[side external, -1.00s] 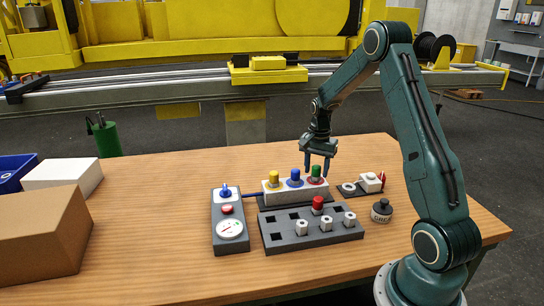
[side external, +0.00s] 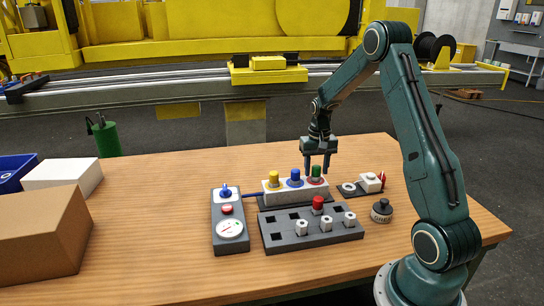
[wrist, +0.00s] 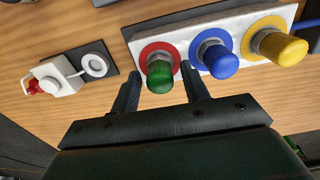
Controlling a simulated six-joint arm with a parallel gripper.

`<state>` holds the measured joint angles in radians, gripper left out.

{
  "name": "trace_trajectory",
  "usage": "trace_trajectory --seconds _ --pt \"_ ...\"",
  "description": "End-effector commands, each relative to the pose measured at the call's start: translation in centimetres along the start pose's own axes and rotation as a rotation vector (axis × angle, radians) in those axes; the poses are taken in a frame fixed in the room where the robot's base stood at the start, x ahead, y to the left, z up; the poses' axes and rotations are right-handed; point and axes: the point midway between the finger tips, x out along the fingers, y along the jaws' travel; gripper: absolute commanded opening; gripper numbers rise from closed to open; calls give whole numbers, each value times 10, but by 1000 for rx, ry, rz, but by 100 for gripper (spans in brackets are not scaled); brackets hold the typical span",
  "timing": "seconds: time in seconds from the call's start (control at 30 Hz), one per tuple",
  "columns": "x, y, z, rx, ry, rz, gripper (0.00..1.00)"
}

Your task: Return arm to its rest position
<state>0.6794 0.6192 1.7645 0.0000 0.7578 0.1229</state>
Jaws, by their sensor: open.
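My gripper (side external: 317,167) is open and empty, pointing down over the right end of the white block (side external: 295,196). In the side view its fingers are close to the green knob (side external: 316,170), which has a red ring at its base. In the wrist view my gripper (wrist: 160,85) has a finger either side of the green knob (wrist: 159,78). I cannot tell whether the fingers touch it. A blue knob (side external: 295,176) and a yellow knob (side external: 274,179) stand on the same block to the left.
In front lies a dark socket plate (side external: 275,243) with a red-topped plug (side external: 318,204) and several white nuts. A gauge box (side external: 228,212) stands left. A white valve part (side external: 371,182) and dark jar (side external: 381,211) stand right. Boxes (side external: 40,235) fill the table's left end.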

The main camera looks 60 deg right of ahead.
Motion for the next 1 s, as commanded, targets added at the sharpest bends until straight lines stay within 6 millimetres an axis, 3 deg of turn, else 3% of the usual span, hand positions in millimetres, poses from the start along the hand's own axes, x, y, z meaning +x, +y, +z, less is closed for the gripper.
trace_trajectory --seconds 0.3,0.53,0.77,1.0 --pt "0 0 0 3 0 0 45" --pt "0 0 0 3 0 0 0" --pt "0 0 0 41 0 0 0" --pt "0 0 0 211 0 0 0"
